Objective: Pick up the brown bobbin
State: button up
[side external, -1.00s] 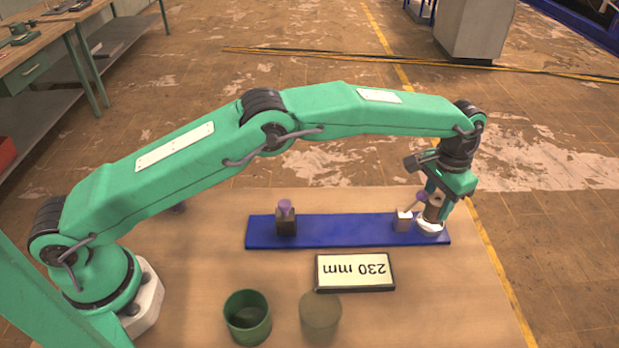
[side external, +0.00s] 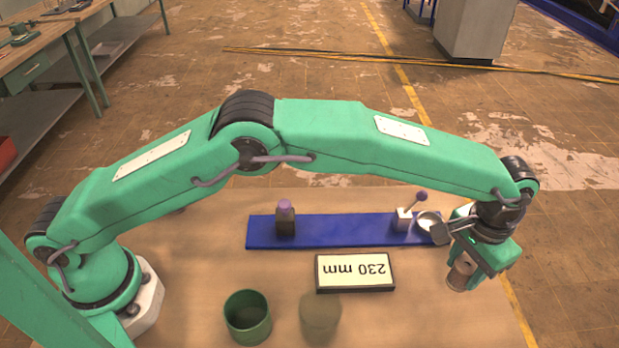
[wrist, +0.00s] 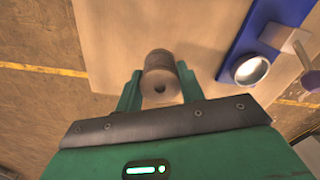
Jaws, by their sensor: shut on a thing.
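The brown bobbin (side external: 461,272) is a small brown spool held between the fingers of my gripper (side external: 468,268). In the wrist view the bobbin (wrist: 160,78) sits between the two green fingers of my gripper (wrist: 160,92), with the hole in its end showing. My gripper is shut on it. In the side view it hangs at the right of the table, in front of the right end of the blue strip. Its height above the table is hard to judge.
The blue strip (side external: 345,230) carries a dark bottle with a purple cap (side external: 285,218), a small block with a purple-knobbed lever (side external: 404,219) and a white round cup (side external: 429,222).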

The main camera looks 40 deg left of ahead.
jog(key=shift+s+d, duration=0.5)
jog(key=shift+s, duration=0.05)
jog(key=w+a+r+n, duration=0.1)
jog(key=w+a+r, duration=0.15)
jog(key=a, duration=0.55)
jog(key=w+a+r+n, duration=0.1)
jog(key=a+r, duration=0.2)
jog(key=a, duration=0.6)
jog(key=w+a+r, duration=0.2)
jog(key=a+r, duration=0.1)
jog(key=a, duration=0.5)
jog(key=s+a+r+n, duration=0.1)
jog(key=s+a, duration=0.3)
jog(key=a, duration=0.6)
jog(key=s+a+r+n, duration=0.1)
jog(key=s+a, duration=0.4)
jog(key=a, duration=0.5)
jog(key=shift+s+r+n, duration=0.2)
jog(key=shift+r+n, duration=0.1)
jog(key=shift+r, duration=0.6)
jog(key=shift+d, duration=0.1)
